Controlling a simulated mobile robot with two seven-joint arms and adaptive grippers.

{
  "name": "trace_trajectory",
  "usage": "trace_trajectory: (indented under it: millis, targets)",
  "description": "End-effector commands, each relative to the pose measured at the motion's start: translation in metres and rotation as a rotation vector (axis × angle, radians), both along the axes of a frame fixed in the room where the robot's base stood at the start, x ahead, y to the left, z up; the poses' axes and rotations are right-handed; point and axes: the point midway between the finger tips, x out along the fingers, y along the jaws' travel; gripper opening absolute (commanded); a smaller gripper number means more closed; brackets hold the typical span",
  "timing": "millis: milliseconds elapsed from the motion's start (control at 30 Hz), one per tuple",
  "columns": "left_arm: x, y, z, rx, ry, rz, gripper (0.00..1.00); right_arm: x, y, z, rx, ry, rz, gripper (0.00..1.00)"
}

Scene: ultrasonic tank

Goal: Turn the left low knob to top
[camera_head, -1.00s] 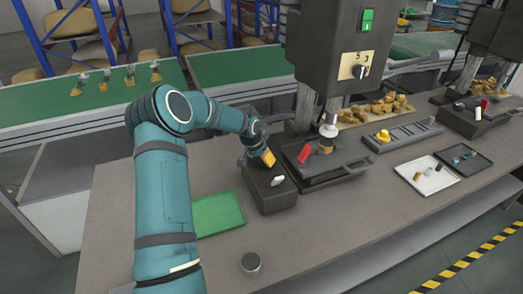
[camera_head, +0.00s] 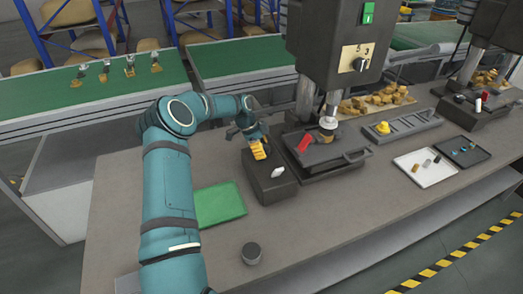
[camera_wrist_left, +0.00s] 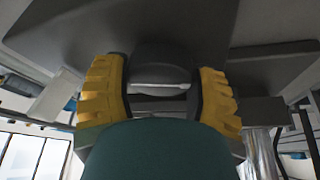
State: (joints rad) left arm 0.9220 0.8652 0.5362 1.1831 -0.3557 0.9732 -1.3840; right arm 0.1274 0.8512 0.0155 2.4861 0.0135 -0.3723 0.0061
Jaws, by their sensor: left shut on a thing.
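A dark control box (camera_head: 268,192) stands on the workbench, left of the press. My left gripper (camera_head: 258,153), with yellow fingers, is at the far left part of its top. In the left wrist view a dark round knob (camera_wrist_left: 160,70) with a pale line across it sits between the two yellow fingers. The gripper is shut on this knob. In the head view the gripper hides the knob. A second knob with a white handle (camera_head: 278,172) stands nearer on the same box, apart from the fingers. My right gripper is not in view.
A press with a red handle (camera_head: 305,143) and a dark base stands close right of the box. A green tray (camera_head: 218,204) lies to the left, and a small dark cylinder (camera_head: 251,253) stands in front. The front of the bench (camera_head: 330,220) is mostly clear.

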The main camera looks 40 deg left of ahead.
Motion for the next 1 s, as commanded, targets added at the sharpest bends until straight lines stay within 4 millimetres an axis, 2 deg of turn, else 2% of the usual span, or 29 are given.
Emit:
trace_trajectory:
  millis: [400, 1000]
  targets:
    - [0.0000, 0.0008, -0.0020, 0.002, 0.003, -0.242, 0.25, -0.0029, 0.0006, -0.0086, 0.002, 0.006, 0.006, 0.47]
    - [-0.0003, 0.0004, -0.0017, 0.001, 0.004, -0.298, 0.25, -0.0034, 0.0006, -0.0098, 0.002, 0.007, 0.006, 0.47]
